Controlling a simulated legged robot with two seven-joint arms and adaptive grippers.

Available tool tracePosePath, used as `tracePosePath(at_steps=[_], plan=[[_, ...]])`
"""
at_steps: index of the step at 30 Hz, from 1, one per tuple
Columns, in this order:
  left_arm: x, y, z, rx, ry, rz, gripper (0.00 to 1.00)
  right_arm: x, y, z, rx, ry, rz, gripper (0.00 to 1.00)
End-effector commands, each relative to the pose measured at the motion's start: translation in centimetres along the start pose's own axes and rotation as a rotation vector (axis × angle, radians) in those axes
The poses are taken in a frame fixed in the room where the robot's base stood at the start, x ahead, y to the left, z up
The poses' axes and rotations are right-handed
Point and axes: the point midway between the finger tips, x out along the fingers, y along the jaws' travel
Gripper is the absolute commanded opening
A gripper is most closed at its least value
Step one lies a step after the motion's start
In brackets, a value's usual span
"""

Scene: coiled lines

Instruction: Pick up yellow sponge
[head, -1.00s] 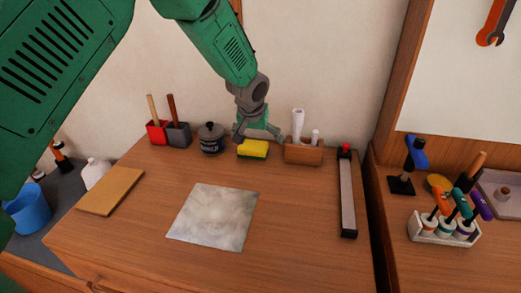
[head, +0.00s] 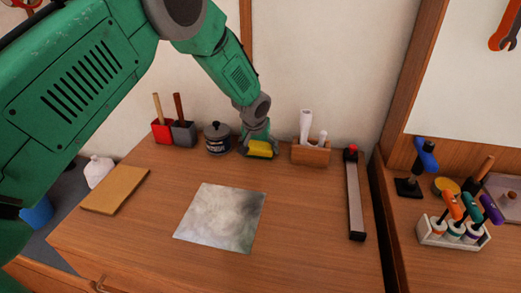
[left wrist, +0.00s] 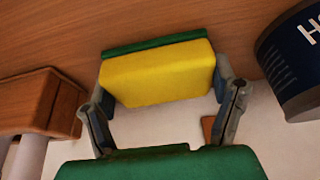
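The yellow sponge (head: 260,149) with a green layer is at the back of the wooden desk, between the dark jar and the wooden holder. I cannot tell whether the sponge is clear of the desk. My right gripper is not in view.
The dark jar (head: 217,138) stands close left of the sponge, and the wooden holder (head: 311,153) with white rolls close right. A grey sheet (head: 220,217) lies in front. A long bar (head: 355,195) lies at the right. The wall is close behind.

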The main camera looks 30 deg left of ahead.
Motion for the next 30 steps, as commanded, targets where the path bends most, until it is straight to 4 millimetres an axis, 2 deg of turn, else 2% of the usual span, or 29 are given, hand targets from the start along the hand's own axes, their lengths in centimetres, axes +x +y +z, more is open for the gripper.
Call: tracePosePath(at_steps=[11,14,24,30], plan=[[-0.3,0.3,0.2,0.001,-0.006,-0.008,0.6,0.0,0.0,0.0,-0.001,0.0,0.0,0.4],[-1.6,0.3,-0.4,0.0,-0.003,-0.006,0.6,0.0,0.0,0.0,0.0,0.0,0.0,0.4],[-7.7,0.2,-3.0,0.001,-0.001,-0.004,0.6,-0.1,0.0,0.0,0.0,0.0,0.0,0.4],[-9.2,0.3,-3.6,0.001,-0.003,-0.005,0.6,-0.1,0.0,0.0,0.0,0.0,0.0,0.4]])
